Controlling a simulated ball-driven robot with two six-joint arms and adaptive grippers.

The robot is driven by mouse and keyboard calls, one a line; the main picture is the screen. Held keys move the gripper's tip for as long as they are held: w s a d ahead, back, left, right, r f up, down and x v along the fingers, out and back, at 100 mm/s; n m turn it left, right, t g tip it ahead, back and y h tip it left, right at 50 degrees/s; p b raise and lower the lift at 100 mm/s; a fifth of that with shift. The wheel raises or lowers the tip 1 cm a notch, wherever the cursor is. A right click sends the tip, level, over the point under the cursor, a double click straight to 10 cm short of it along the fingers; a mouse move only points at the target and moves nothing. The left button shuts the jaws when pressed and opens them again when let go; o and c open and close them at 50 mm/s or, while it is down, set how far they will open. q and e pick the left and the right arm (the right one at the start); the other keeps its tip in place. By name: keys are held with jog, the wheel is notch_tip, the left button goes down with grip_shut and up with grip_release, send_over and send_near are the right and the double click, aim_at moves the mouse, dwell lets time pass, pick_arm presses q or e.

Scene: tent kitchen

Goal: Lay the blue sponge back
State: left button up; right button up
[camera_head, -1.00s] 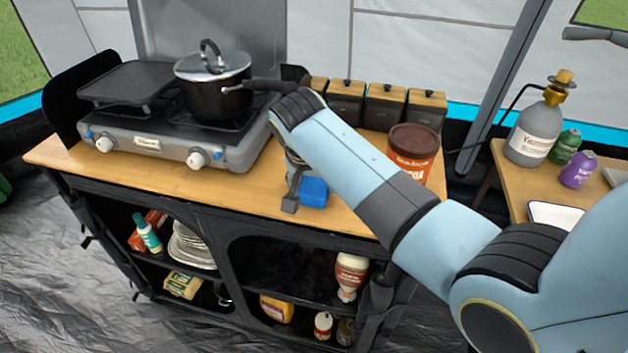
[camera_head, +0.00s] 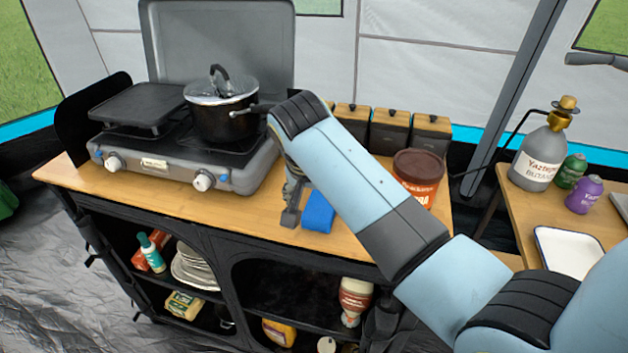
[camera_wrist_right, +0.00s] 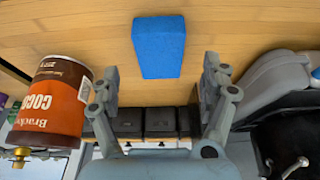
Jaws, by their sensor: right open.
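The blue sponge (camera_head: 318,213) lies on the wooden counter top, near its front edge. My right gripper (camera_head: 290,207) is just left of it in the head view, low over the counter, partly hidden by my forearm. In the right wrist view the sponge (camera_wrist_right: 159,47) lies on bare wood, beyond the fingertips and roughly centred between them. The right gripper (camera_wrist_right: 160,72) is open, with nothing between its fingers. My left gripper is not in view.
A gas stove (camera_head: 185,165) with a lidded pot (camera_head: 222,115) stands left. A cocoa tin (camera_head: 418,178) and several wooden-lidded canisters (camera_head: 390,132) stand right and behind. A white tray (camera_head: 568,252) lies on the side table.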

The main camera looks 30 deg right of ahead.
jog(key=v, duration=0.7)
jog(key=shift+r, duration=0.3)
jog(key=shift+s+a, duration=0.1)
jog(key=shift+s, duration=0.05)
